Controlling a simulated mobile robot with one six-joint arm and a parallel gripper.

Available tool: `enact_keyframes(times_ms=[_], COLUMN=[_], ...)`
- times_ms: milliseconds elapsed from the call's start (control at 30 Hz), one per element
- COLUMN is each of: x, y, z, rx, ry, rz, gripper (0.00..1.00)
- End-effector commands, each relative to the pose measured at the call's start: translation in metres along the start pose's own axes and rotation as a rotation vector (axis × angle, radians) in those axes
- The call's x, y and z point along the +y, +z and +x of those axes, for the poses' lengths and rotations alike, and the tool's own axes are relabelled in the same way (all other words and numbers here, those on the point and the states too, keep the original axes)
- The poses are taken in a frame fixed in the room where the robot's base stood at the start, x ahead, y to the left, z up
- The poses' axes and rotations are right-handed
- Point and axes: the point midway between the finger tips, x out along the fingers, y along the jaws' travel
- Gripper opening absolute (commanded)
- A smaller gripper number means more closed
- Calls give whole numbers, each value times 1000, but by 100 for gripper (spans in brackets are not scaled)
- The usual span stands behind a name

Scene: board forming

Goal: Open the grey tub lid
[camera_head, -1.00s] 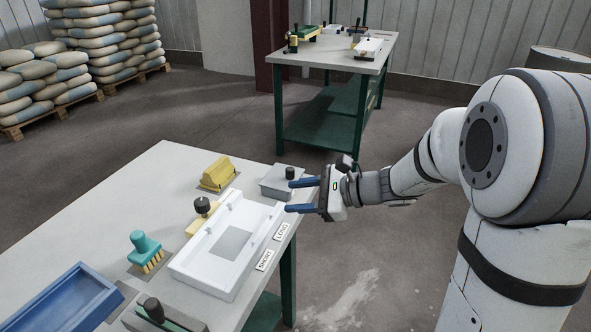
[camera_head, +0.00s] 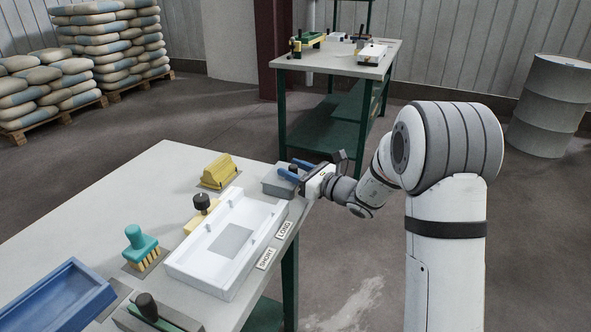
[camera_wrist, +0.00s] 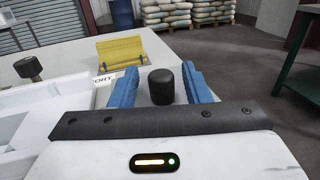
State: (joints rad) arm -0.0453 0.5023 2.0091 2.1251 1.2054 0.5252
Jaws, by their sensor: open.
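The grey tub (camera_head: 272,184) sits at the far right corner of the near table, its lid partly hidden behind my gripper. Its dark round knob (camera_wrist: 161,86) shows in the wrist view, upright between the two blue fingers. My gripper (camera_head: 287,170) is open over the lid, with one finger on each side of the knob. In the wrist view my gripper (camera_wrist: 161,84) shows a gap between the left finger and the knob, and the right finger is close beside it. Whether a finger touches the knob I cannot tell.
A white tray (camera_head: 196,262) with a black-knobbed piece lies left of the tub. A yellow block (camera_head: 217,172), a teal brush (camera_head: 139,243) and a blue tray (camera_head: 62,300) stand on the same table. A second table (camera_head: 335,62) stands behind.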

Motion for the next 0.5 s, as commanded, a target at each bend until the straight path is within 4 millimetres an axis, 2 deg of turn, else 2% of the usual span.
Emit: enact_keyframes(times_ms=[300, 500], x=[0, 0], y=[0, 0], z=[4, 4], rx=[1, 1], ry=[-1, -1], rz=[0, 0], gripper=[43, 28])
